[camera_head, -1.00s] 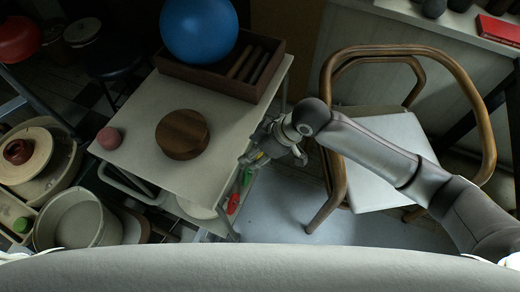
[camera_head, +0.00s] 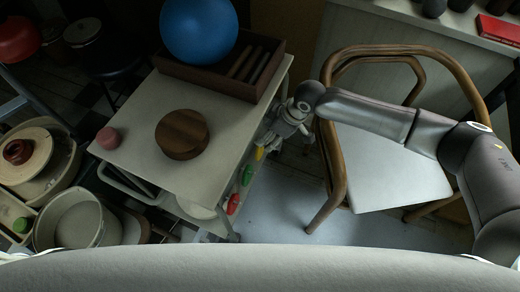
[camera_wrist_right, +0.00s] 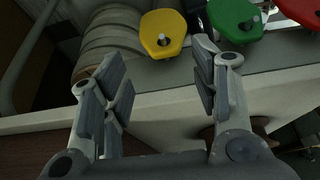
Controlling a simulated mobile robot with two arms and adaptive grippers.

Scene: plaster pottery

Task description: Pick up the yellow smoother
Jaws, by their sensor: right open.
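The yellow smoother (camera_head: 259,154) hangs at the right side of the cart, at the far end of a row. In the right wrist view the yellow smoother (camera_wrist_right: 163,32) shows as a rounded flat piece with a peg through it, just beyond my fingertips. My right gripper (camera_head: 270,140) is beside the cart edge, close to the yellow smoother. In the wrist view my right gripper (camera_wrist_right: 160,78) is open, with nothing between its fingers. My left gripper is not in view.
A green smoother (camera_head: 247,176) and a red smoother (camera_head: 233,204) hang in the same row. A wooden chair (camera_head: 334,165) stands close on the right.

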